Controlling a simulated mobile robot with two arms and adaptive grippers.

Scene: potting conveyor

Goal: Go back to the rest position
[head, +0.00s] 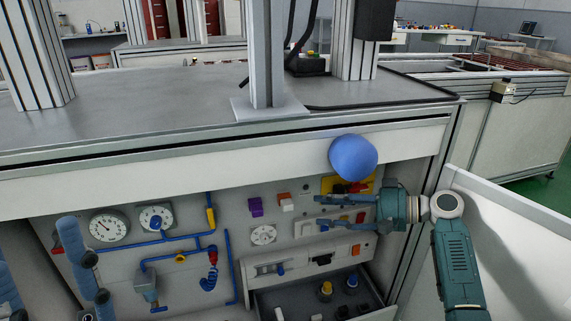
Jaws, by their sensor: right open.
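My right gripper (318,211) reaches in from the right, in front of the control panel (185,205) under the workbench. Its two fingers point left and are apart, with nothing seen between them. They overlap the panel near a round white dial and small coloured switches; I cannot tell whether they touch it. My left gripper is not in view.
A grey workbench top (160,88) spans above the panel. A drawer (262,303) below stands open with several knobs inside. A white open door (520,225) is at the right. A smooth blue rounded shape (353,157) overlaps the bench edge.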

